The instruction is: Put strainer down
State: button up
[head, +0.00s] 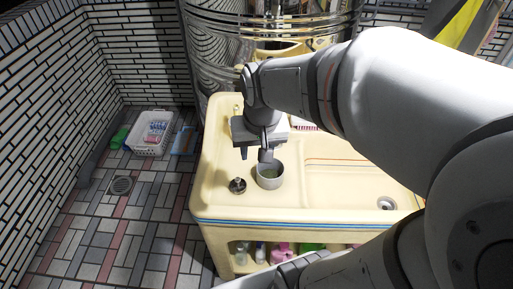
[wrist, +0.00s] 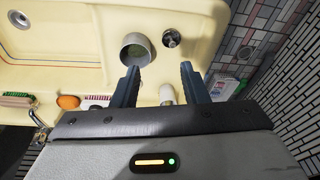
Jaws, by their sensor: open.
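A small round dark metal piece, which looks like the strainer (head: 237,185), rests on the cream counter (head: 310,206) near its left front corner. In the wrist view the strainer (wrist: 172,37) lies beyond my fingertips, apart from them. My gripper (head: 254,155) is above the counter, behind the strainer and cup. In the wrist view its two fingers (wrist: 159,72) are spread with nothing held between them.
The counter has a recessed basin with a drain (head: 386,203) at right. A white cylinder (wrist: 166,93), an orange item (wrist: 68,102) and a brush (wrist: 17,99) lie near the counter edge. A white basket (head: 151,132) is on the tiled floor. Bottles fill the shelf below.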

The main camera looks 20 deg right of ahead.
jog(key=s+r+n, duration=0.2)
jog(key=s, duration=0.4)
jog(key=shift+a+t, duration=0.3)
jog(key=shift+t, duration=0.1)
jog(key=shift+r, duration=0.1)
jog(key=shift+s, duration=0.15)
jog(key=shift+c, duration=0.4)
